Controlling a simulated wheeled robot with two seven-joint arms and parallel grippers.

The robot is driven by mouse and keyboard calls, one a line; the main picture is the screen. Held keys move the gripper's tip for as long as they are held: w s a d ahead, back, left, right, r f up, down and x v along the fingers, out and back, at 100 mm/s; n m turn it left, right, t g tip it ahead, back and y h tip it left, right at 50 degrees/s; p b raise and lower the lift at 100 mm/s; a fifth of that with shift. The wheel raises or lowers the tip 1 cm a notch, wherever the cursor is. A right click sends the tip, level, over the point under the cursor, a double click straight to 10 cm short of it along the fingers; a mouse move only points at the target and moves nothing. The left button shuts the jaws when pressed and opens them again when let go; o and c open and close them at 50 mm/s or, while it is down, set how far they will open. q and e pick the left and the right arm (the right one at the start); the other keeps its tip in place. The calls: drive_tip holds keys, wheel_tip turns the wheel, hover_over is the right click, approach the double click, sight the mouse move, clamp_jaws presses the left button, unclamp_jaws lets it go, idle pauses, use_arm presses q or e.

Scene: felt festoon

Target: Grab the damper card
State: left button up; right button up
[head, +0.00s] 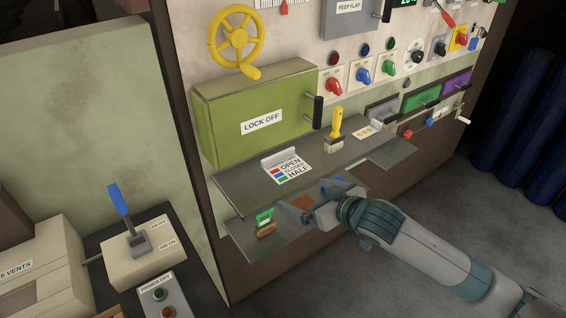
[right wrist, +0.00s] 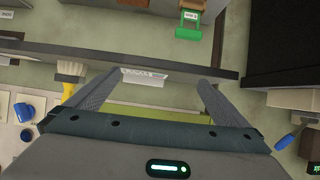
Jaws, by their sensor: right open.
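The damper card is the white card (head: 287,167) printed OPEN, CLOSED and HALF with coloured squares. It lies on the grey upper shelf, near its front edge, below the green LOCK OFF box. In the right wrist view, the card (right wrist: 146,76) shows as a thin pale strip between the fingers. My right gripper (head: 312,207) is in front of the upper shelf and over the lower one, to the lower right of the card. Its two fingers (right wrist: 158,80) are spread, with nothing held between them. My left gripper is not in view.
A yellow-handled brush (head: 335,131) stands on the upper shelf (head: 235,190) right of the card. The lower shelf (head: 243,236) holds a green-framed stand (head: 265,222) and a brown block (head: 302,202). The LOCK OFF box (head: 258,105) bounds the space behind.

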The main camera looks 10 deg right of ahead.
sight(287, 167)
drive_tip(key=w+d+r+t, duration=0.1)
drive_tip(key=w+d+r, duration=0.1)
drive_tip(key=w+r, duration=0.2)
drive_tip(key=shift+w+d+r, duration=0.2)
drive_tip(key=shift+w+r, duration=0.05)
drive_tip(key=shift+r, duration=0.7)
drive_tip(key=p+x, duration=0.2)
drive_tip(key=x, duration=0.9)
drive_tip(key=shift+w+a+r, duration=0.15)
drive_tip(key=shift+a, duration=0.1)
drive_tip(key=shift+w+a+f, duration=0.15)
drive_tip(key=shift+w+f, duration=0.1)
drive_tip(key=shift+w, duration=0.15)
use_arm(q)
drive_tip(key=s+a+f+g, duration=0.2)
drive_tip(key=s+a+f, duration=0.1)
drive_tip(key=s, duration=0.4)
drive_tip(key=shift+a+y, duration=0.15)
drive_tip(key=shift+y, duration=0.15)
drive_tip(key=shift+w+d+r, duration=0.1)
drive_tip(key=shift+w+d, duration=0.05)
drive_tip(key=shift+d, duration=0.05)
